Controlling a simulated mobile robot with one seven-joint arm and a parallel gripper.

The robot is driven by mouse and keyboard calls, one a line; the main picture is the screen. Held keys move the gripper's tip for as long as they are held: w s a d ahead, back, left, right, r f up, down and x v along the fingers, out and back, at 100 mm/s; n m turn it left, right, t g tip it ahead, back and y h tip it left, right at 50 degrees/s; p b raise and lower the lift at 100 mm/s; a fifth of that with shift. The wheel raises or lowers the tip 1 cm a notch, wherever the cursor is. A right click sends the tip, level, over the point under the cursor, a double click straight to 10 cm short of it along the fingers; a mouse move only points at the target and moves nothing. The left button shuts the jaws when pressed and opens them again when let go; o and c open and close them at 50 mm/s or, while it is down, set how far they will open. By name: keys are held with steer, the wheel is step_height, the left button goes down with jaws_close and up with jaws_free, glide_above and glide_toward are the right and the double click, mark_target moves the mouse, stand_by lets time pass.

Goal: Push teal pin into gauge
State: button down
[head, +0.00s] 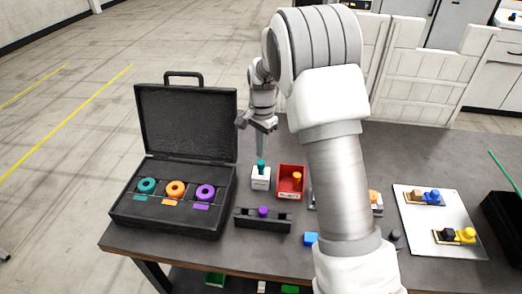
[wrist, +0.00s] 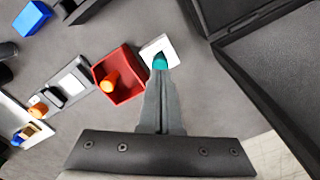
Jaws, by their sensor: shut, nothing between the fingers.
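The teal pin (head: 261,166) stands upright in the white gauge block (head: 260,183), with its head showing above the top. In the wrist view the teal pin (wrist: 160,62) shows just beyond my fingertips, on the white gauge block (wrist: 172,47). My gripper (head: 263,143) is shut and empty, pointing down above the pin. In the wrist view its closed fingers (wrist: 161,82) overlap the near side of the pin; I cannot tell whether they touch it. The pin's lower part is hidden inside the block.
A red bin (head: 284,192) with an orange pin stands close right of the gauge. An open black case (head: 125,220) with teal, orange and purple rings lies left. A black holder (head: 247,224) with a purple pin is in front. A white board (head: 412,222) lies right.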

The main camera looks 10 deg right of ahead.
mark_target(261, 162)
step_height(261, 162, up, 5)
steer(key=p, duration=0.3)
steer(key=shift+r, duration=0.2)
